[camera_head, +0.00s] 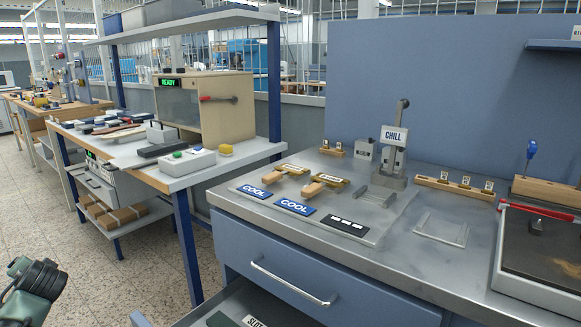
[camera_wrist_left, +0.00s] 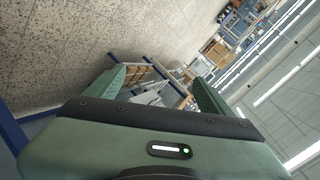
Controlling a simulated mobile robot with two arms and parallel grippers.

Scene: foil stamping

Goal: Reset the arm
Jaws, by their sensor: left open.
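My left arm shows in the lower left corner of the head view as a green and black link, low and left of the benches. In the left wrist view my left gripper (camera_wrist_left: 160,88) has its two green fingers spread apart, with nothing between them. Past the fingers, that view shows speckled floor, distant shelving and ceiling lights, tilted. My right gripper is in neither view.
A metal-topped workbench (camera_head: 270,215) holds a press marked CHILL (camera_head: 394,140), wooden-handled stamps (camera_head: 270,180) and blue COOL plates (camera_head: 295,207). Its drawer (camera_head: 240,305) stands open below. A side bench carries a box marked READY (camera_head: 205,105). Speckled floor (camera_head: 110,270) is clear at left.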

